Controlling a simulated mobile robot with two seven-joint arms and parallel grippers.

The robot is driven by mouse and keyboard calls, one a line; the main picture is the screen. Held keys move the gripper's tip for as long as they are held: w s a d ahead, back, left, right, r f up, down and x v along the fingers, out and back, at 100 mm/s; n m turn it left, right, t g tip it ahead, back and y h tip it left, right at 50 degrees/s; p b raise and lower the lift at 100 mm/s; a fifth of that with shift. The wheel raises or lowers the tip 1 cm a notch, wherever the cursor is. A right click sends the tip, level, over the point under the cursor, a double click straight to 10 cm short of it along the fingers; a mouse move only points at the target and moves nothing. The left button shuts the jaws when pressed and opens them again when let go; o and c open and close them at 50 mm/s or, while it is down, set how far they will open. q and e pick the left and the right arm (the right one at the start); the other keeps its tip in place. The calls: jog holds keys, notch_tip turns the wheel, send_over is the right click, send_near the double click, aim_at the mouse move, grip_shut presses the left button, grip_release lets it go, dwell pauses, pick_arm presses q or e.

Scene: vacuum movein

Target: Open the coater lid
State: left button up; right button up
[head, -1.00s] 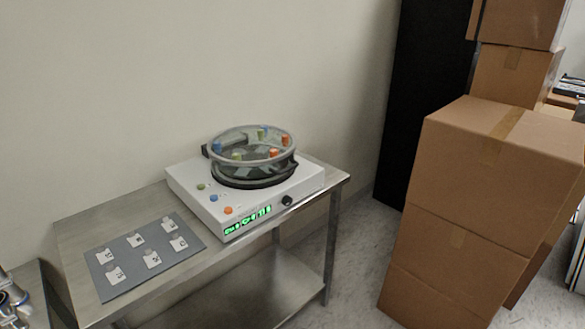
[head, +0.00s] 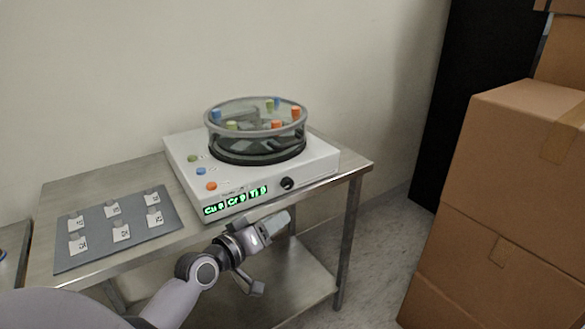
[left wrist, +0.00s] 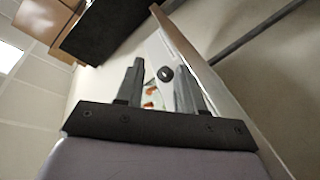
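The coater (head: 250,170) is a white box with a green display, a black knob (head: 288,183) and coloured buttons, standing on a steel table. Its round clear lid (head: 255,115) with a grey rim sits over the dark chamber, apparently closed; several coloured pegs show on it. My right gripper is not in view.
A grey mat (head: 118,228) with several labelled cards lies on the steel table (head: 110,180) left of the coater. Stacked cardboard boxes (head: 510,200) stand at the right, and a black cabinet (head: 470,90) is behind them. Floor shows between table and boxes.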

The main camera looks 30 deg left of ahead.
aim_at(290, 144)
pick_arm(q)
jog(key=w+a+r+n+t+b, duration=0.35)
jog(key=a+r, duration=0.25)
jog(key=r, duration=0.3)
jog(key=shift+n, duration=0.25)
jog(key=x, duration=1.1)
jog(key=shift+w+r+p, duration=0.1)
jog(key=shift+p, duration=0.3)
grip_shut()
